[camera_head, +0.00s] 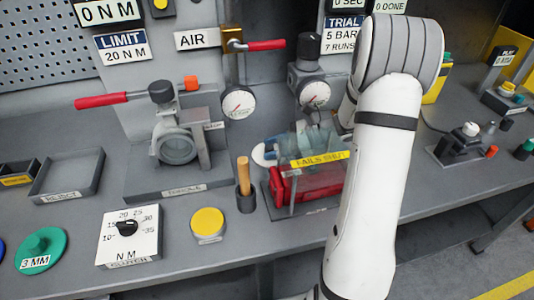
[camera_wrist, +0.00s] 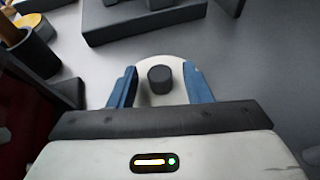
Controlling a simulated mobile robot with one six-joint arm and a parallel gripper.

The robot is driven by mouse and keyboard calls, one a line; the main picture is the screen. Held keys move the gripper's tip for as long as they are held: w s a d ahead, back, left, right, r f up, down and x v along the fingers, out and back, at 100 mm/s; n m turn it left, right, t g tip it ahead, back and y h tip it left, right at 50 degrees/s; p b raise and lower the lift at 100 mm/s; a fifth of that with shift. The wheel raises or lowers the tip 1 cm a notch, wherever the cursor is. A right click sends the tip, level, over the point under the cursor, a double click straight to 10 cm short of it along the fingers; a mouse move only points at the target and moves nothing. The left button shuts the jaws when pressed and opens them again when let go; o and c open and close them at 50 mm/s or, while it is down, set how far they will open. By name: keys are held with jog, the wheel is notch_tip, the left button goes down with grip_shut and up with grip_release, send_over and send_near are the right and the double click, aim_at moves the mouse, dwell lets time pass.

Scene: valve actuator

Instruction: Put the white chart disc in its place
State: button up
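The white chart disc (camera_wrist: 160,62) lies in the wrist view with a dark round knob (camera_wrist: 160,79) standing at its middle. My gripper (camera_wrist: 160,80) has its two blue fingers on either side of the knob, with a gap between each finger and the knob. The fingers hide the disc's sides. In the head view a sliver of the white disc (camera_head: 261,155) shows left of my gripper (camera_head: 278,150), which is partly hidden behind the clear block with the yellow "FAILS SHUT" label. The disc's place cannot be made out for certain.
A red actuator (camera_head: 315,185) with the clear block stands in front of my gripper. A wooden-handled tool in a dark cup (camera_head: 246,202) is left of it. The valve on its torque base (camera_head: 150,185) stands further left. Gauges (camera_head: 238,103) are behind. Bare bench lies around the disc.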

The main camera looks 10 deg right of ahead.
jog(key=c, duration=0.9)
grip_shut()
jog(key=shift+r, duration=0.1)
